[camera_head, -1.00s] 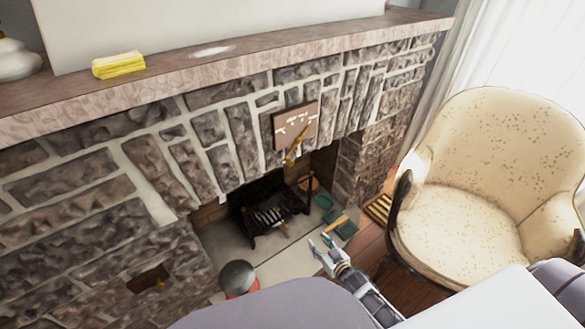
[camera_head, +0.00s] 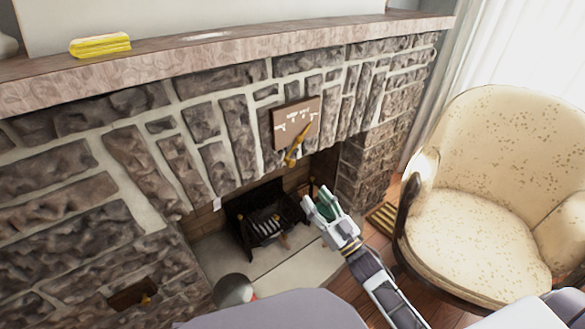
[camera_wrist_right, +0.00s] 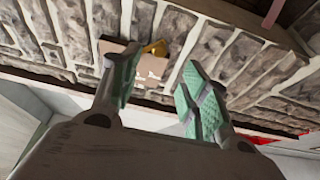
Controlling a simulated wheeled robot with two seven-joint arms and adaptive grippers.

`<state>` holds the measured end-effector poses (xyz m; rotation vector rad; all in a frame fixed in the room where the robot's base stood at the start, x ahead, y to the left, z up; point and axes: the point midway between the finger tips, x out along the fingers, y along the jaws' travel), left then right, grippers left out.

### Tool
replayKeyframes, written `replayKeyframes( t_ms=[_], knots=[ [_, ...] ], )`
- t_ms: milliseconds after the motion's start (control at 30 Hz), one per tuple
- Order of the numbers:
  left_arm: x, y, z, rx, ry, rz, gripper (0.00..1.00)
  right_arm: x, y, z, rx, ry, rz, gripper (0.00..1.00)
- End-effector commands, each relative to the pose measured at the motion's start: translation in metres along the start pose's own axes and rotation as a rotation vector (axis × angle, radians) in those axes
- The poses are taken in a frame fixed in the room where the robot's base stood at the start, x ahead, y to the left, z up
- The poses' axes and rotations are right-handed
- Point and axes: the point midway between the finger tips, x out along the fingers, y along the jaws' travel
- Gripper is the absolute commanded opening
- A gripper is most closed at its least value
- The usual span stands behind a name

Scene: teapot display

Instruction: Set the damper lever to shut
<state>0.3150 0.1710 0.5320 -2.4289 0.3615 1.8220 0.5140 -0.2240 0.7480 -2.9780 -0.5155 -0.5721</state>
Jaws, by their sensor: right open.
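The damper lever (camera_head: 298,146) is a yellow-gold handle on a brown plate (camera_head: 282,117) with white markings, fixed to the stone above the firebox. In the head view the lever slants, its upper end to the right over the plate and its lower end below the plate. In the right wrist view the lever (camera_wrist_right: 155,48) shows beside the plate (camera_wrist_right: 122,50), beyond the fingers. My right gripper (camera_head: 318,199) is open and empty, below and to the right of the lever, apart from it. Its green-padded fingers also show in the right wrist view (camera_wrist_right: 158,88). My left gripper is not in view.
A dark grate (camera_head: 262,220) stands in the firebox below. A cream armchair (camera_head: 480,190) stands to the right. A dark round-topped object (camera_head: 234,289) is at the lower left.

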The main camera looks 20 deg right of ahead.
Motion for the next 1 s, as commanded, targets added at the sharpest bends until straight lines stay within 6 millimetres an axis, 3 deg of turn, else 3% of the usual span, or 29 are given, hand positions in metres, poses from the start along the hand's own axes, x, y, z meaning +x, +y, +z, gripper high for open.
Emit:
replayKeyframes(
  t_ms=[567,1000],
  knots=[
    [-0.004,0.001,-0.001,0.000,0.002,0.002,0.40,0.004,-0.002,-0.006,0.001,0.014,-0.006,0.45],
    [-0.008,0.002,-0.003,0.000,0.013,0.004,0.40,0.032,-0.001,-0.006,0.000,0.015,-0.005,0.45]
  ],
)
